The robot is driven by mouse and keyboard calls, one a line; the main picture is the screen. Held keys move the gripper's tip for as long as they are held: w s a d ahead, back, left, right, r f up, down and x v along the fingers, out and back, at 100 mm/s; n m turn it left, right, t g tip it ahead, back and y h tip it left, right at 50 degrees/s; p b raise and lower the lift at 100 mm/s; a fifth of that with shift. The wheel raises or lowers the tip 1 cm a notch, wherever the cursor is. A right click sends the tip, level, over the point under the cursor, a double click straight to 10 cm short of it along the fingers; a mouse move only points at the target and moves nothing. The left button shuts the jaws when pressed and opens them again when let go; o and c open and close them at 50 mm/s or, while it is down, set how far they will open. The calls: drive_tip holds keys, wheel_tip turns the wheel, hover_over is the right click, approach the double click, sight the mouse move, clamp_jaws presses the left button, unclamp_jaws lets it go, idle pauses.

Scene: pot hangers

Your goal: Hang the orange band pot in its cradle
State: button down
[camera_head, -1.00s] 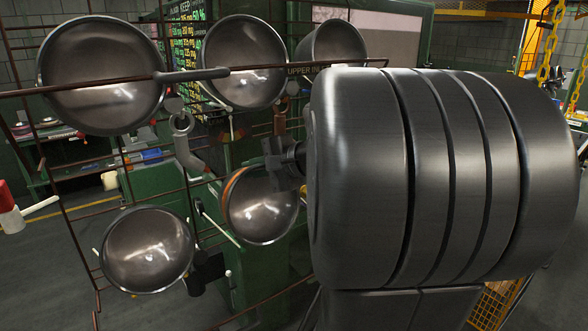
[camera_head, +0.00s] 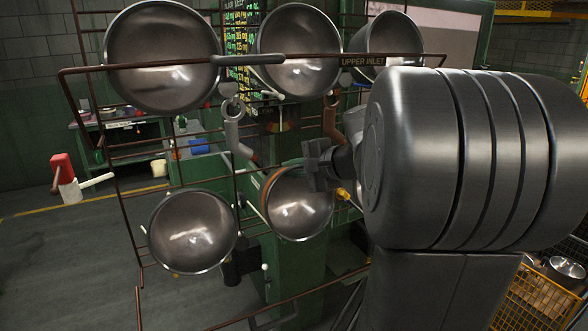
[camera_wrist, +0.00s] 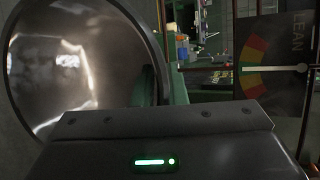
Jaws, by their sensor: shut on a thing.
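The orange band pot (camera_head: 300,208) is a round, dark metal bowl with an orange strip along its left outer side. It shows in the lower row of the rack, open face towards the head camera. My gripper (camera_head: 310,170) is shut on its upper rim; the fingertips are partly hidden. In the wrist view the shiny bowl (camera_wrist: 75,75) fills the left side, above my gripper's dark housing. Pale pegs of the rack (camera_head: 64,92) show near the pot's left side. I cannot tell whether the pot touches its cradle, which is hidden behind it.
A second pot (camera_head: 192,232) hangs at lower left, close beside it. Large pots (camera_head: 162,60), (camera_head: 300,55) and (camera_head: 392,45) hang above. A coloured gauge (camera_wrist: 260,68) stands at right in the wrist view.

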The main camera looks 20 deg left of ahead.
drive_tip(key=shift+f, duration=0.2)
idle(0.3)
drive_tip(key=c, duration=1.4)
unclamp_jaws()
drive_tip(key=shift+s+d, duration=0.1)
drive_tip(key=shift+d, duration=0.05)
drive_tip(key=s+d+r, duration=0.1)
drive_tip(key=s+d, duration=0.2)
drive_tip(key=d, duration=0.3)
drive_tip(key=s+d+r+b, duration=0.1)
drive_tip(key=s+d+r, duration=0.1)
drive_tip(key=s+d, duration=0.2)
drive_tip(key=s+d+r+b, duration=0.1)
drive_tip(key=s+d, duration=0.2)
drive_tip(key=d, duration=0.7)
drive_tip(key=shift+s+d+r, duration=0.15)
drive_tip(key=shift+s+r, duration=0.05)
drive_tip(key=shift+r, duration=0.2)
